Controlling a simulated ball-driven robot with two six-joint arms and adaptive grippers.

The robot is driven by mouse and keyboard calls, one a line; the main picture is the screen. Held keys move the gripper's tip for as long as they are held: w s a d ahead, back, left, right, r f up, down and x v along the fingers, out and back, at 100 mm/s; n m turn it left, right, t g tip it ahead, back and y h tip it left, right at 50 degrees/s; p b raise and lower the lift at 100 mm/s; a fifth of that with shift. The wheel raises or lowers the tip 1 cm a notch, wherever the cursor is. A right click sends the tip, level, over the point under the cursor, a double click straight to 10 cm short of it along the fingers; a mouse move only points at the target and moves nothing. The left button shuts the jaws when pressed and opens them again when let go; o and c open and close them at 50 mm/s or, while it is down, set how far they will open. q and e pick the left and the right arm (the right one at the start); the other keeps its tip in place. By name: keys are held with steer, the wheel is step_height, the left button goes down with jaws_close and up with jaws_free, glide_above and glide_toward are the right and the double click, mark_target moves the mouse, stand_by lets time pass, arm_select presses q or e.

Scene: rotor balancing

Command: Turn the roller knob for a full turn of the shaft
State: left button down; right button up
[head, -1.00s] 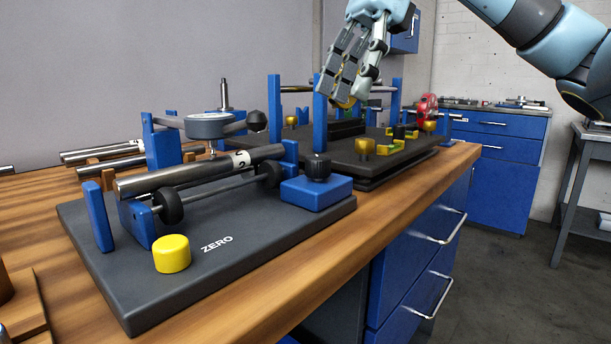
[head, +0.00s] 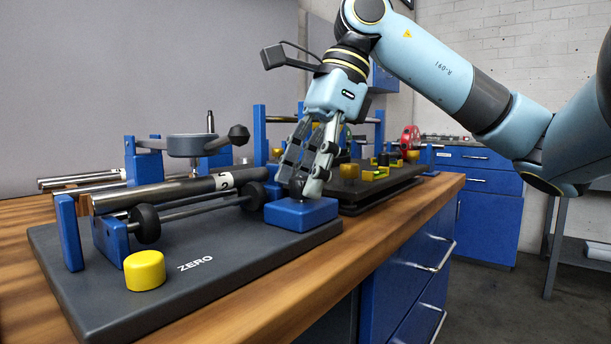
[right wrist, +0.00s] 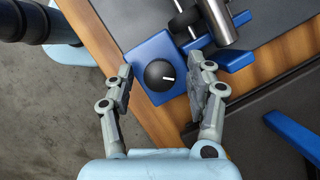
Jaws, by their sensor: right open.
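The black roller knob (right wrist: 160,75), with a white mark line, sits on a blue block (head: 303,215) at the right end of the grey base plate (head: 95,298). My right gripper (right wrist: 162,88) is open, with its fingers on either side of the knob. In the head view my right gripper (head: 304,190) reaches down to the block, and its fingers mostly hide the knob. A steel shaft (head: 150,195) marked "2" lies across black rollers (head: 146,222). My left gripper is not in view.
A yellow button (head: 145,270) stands beside the word ZERO. A grey dial arm (head: 190,145) hangs above the shaft. A dark rig with blue posts (head: 260,135) stands behind my gripper. The bench's wooden front edge (head: 400,222) is close by on the right.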

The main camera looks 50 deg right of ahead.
jaws_close()
stand_by(0.3)
